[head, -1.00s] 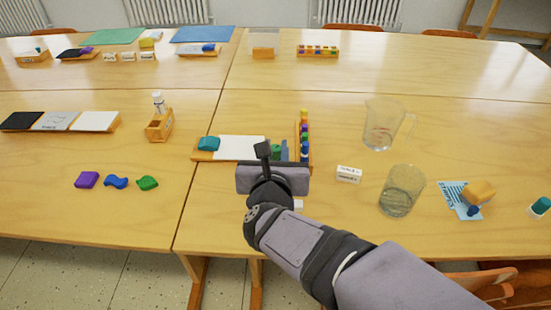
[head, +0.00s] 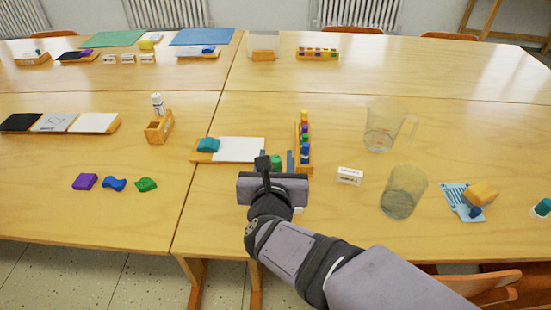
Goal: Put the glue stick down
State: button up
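My gripper (head: 276,168) is over the near side of the white board, seen from behind, and its body hides most of the space between its fingers. A green piece (head: 276,161) shows at the fingers. I cannot tell whether it is a glue stick's cap or whether it is gripped. A white stick-like container (head: 157,104) with a dark top stands at the wooden box (head: 159,127) on the left. A small white thing with a teal top (head: 541,208) is at the far right edge. I cannot tell which is the glue stick.
The white board (head: 239,150) bears a teal block (head: 208,145). A rack of coloured pieces (head: 304,140) stands right of the gripper. A white label block (head: 349,175), a glass jug (head: 381,130) and a glass beaker (head: 402,192) stand further right. The table (head: 225,205) front left of the gripper is clear.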

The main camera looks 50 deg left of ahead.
jog(key=shift+r+p, duration=0.2)
jog(key=shift+p, duration=0.1)
jog(key=shift+s+d, duration=0.2)
jog(key=shift+s, duration=0.1)
jog(key=v, duration=1.1)
jog(key=shift+d, duration=0.15)
jog(key=shift+r, duration=0.15)
